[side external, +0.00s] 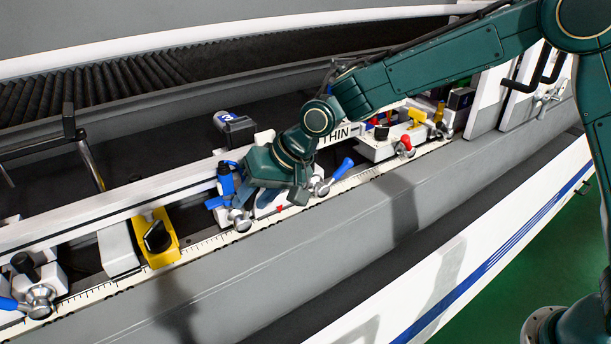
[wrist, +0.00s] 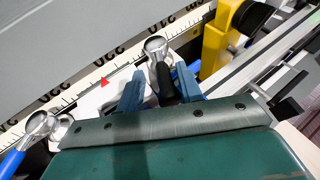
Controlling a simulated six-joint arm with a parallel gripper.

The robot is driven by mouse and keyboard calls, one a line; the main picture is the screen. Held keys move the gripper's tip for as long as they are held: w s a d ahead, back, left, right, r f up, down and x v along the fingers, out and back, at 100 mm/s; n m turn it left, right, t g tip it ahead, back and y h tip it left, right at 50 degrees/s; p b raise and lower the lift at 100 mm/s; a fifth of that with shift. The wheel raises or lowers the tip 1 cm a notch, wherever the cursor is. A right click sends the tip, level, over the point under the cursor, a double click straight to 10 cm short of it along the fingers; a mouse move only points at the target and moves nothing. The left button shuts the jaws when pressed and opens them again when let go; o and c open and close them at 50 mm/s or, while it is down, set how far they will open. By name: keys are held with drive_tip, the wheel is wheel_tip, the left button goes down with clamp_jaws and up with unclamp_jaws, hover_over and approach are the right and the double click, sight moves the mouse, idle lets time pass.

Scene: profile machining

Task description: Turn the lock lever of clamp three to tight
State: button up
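My gripper (wrist: 158,88) is low over the front of the machine bed. In the wrist view its two blue fingers stand apart, one on each side of a lock lever (wrist: 166,82) with a dark handle and a silver hub (wrist: 156,47). I see a gap between the left finger and the handle; the right finger is close to it, and contact cannot be told. In the side view the hub shows (side external: 241,220) at the scale, while my gripper hides the handle. I cannot read a clamp number on this clamp.
A blue-handled lever (side external: 336,176) sits just right of my gripper; it also shows in the wrist view (wrist: 14,160). A yellow block with a black knob (side external: 157,238) stands to the left. A red-knobbed lever (side external: 405,144) is further right. A white ruler strip (side external: 205,244) runs along the front.

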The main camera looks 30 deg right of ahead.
drive_tip(key=v, duration=1.2)
drive_tip(key=f+m+t+h, duration=0.1)
drive_tip(key=f, duration=0.1)
drive_tip(key=s+a+f+m+t, duration=0.1)
drive_tip(key=f, duration=0.2)
drive_tip(key=s+a+f+m+t+h, duration=0.1)
drive_tip(key=f, duration=0.1)
drive_tip(key=shift+s+f+m+h, duration=0.15)
drive_tip(key=shift+f+m+h, duration=0.15)
drive_tip(key=shift+m, duration=0.1)
drive_tip(key=shift+s+d+f+t+h, duration=0.15)
drive_tip(key=shift+s+f+t+h, duration=0.25)
drive_tip(key=shift+t, duration=0.3)
drive_tip(key=shift+s+t, duration=0.4)
drive_tip(key=shift+s+a+r+n+t+y, duration=0.15)
drive_tip(key=shift+s+r+n+t, duration=0.05)
drive_tip(key=shift+s+r+t, duration=0.4)
drive_tip(key=shift+s+a+r+n+t+y, duration=0.1)
drive_tip(key=shift+s+a+r+n+t, duration=0.1)
drive_tip(key=shift+s+r+t, duration=0.4)
drive_tip(key=shift+s+a+r+n+t+y, duration=0.1)
drive_tip(key=shift+s+r+n+t+y, duration=0.15)
drive_tip(key=shift+s+t, duration=0.55)
